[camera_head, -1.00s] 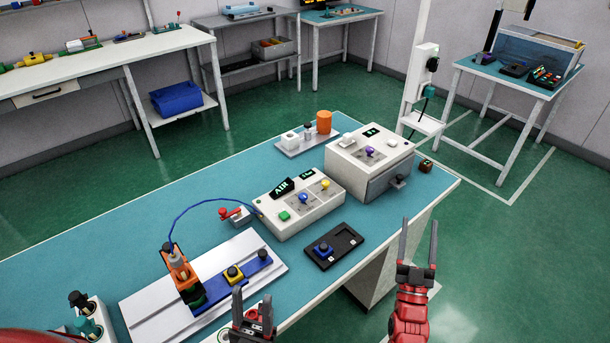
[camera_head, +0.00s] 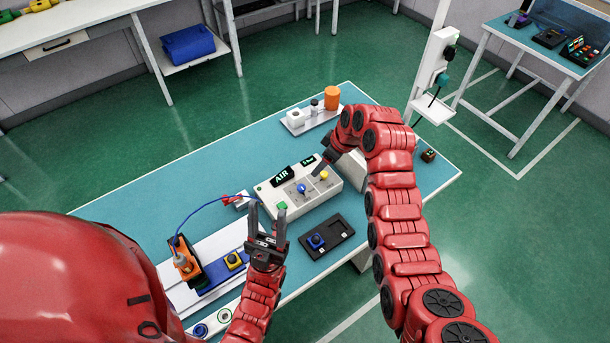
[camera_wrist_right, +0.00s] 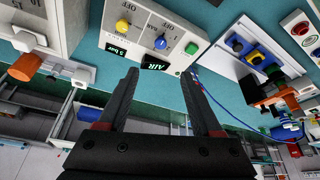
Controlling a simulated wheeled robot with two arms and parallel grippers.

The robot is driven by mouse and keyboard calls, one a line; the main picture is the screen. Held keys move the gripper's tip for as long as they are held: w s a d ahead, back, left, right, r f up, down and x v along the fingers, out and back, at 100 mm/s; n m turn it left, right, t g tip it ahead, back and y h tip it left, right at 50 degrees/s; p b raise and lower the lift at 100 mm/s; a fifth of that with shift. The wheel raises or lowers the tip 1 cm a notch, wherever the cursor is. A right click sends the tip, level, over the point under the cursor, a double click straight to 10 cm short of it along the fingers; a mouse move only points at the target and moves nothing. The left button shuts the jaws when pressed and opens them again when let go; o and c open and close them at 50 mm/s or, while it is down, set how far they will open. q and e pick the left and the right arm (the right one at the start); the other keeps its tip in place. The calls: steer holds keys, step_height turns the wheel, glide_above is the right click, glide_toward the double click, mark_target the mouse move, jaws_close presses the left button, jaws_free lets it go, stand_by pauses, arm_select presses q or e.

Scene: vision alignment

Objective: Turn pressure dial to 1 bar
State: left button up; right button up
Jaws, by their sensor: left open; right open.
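The white air control box (camera_head: 300,188) stands on the teal table. It carries a yellow dial (camera_head: 323,175) beside the small pressure display (camera_head: 308,161), a blue dial (camera_head: 301,188) beside the AIR display (camera_head: 283,177), and a green button (camera_head: 281,206). My left gripper (camera_head: 267,211) is open in front of the box.
A black tray (camera_head: 341,226) with a blue knob lies in front of the box. A white fixture plate (camera_head: 210,250) with an orange part and blue hose is at left. A small plate (camera_head: 312,121) with an orange cylinder stands behind. My right arm hides the box's right neighbour.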

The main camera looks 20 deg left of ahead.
steer(key=b, duration=0.2)
glide_toward(302, 187)
steer(key=b+x, duration=0.7)
steer(key=b, duration=0.1)
steer(key=shift+f, duration=0.3)
steer(key=shift+a+f+b, duration=0.15)
steer(key=shift+f+b, duration=0.1)
steer(key=shift+b, duration=0.3)
steer(key=shift+a+b, duration=0.15)
steer(key=shift+b, duration=0.25)
steer(key=shift+c, duration=0.2)
jaws_close()
